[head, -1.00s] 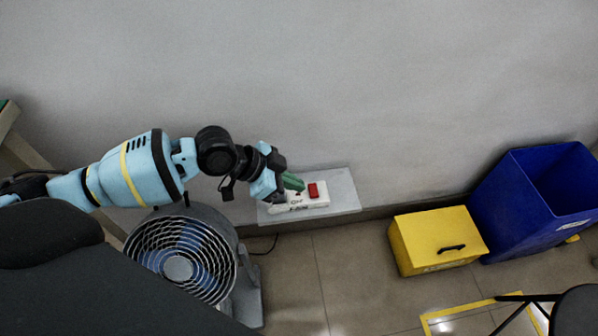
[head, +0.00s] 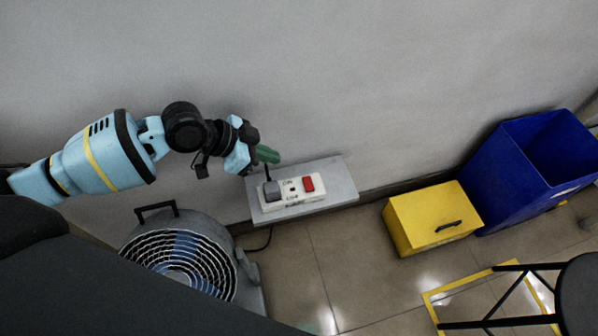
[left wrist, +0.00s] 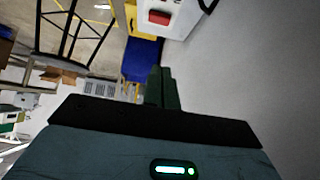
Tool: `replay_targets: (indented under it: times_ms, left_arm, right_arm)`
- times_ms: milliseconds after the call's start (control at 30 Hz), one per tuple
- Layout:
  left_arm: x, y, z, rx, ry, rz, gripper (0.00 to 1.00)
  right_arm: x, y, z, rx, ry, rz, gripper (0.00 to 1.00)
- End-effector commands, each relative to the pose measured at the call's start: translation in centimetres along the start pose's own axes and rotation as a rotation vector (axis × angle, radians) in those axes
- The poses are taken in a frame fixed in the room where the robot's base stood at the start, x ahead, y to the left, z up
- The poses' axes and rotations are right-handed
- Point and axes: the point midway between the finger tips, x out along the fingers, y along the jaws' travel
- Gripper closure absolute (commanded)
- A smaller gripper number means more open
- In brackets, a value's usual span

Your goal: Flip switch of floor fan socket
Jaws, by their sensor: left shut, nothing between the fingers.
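The white socket box (head: 292,197) sits on a grey shelf (head: 341,184) against the wall. It carries a red switch (head: 308,184) at its right and a grey plug (head: 272,191) at its left, with a cord running from it. The red switch also shows in the left wrist view (left wrist: 159,17), at the top. My left gripper (head: 268,155), with green fingers, is shut and empty. In the head view it is above and behind the plug, near the wall, apart from the switch. In the left wrist view its closed fingers (left wrist: 160,88) show below the socket box. My right gripper is not in view.
A grey floor fan (head: 185,258) stands below my left arm. A yellow box (head: 432,218) and a blue bin (head: 520,165) stand on the floor at the right. A black stool (head: 578,290) is at the lower right. The floor between fan and yellow box is clear.

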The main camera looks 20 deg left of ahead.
Motion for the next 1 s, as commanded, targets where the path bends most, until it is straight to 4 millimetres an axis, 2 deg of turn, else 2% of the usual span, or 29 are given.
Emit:
replay_targets:
  times_ms: [133, 267, 700, 833, 1000]
  left_arm:
    - [0.6, 0.0, 0.0, -0.001, 0.001, 0.001, 1.00]
    - [2.2, 0.0, 0.0, -0.002, 0.002, 0.002, 1.00]
    - [10.4, 0.1, 0.1, -0.001, 0.000, 0.002, 1.00]
    - [11.7, 0.0, 1.7, -0.002, -0.002, 0.001, 1.00]
    - [12.6, 0.0, 2.6, -0.002, 0.000, 0.001, 1.00]
  right_arm:
    - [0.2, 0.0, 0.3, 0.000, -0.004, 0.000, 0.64]
    - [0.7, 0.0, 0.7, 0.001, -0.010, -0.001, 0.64]
    - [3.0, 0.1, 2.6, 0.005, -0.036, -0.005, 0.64]
    - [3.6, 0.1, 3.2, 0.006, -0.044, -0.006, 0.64]
    - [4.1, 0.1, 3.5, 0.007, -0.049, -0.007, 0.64]
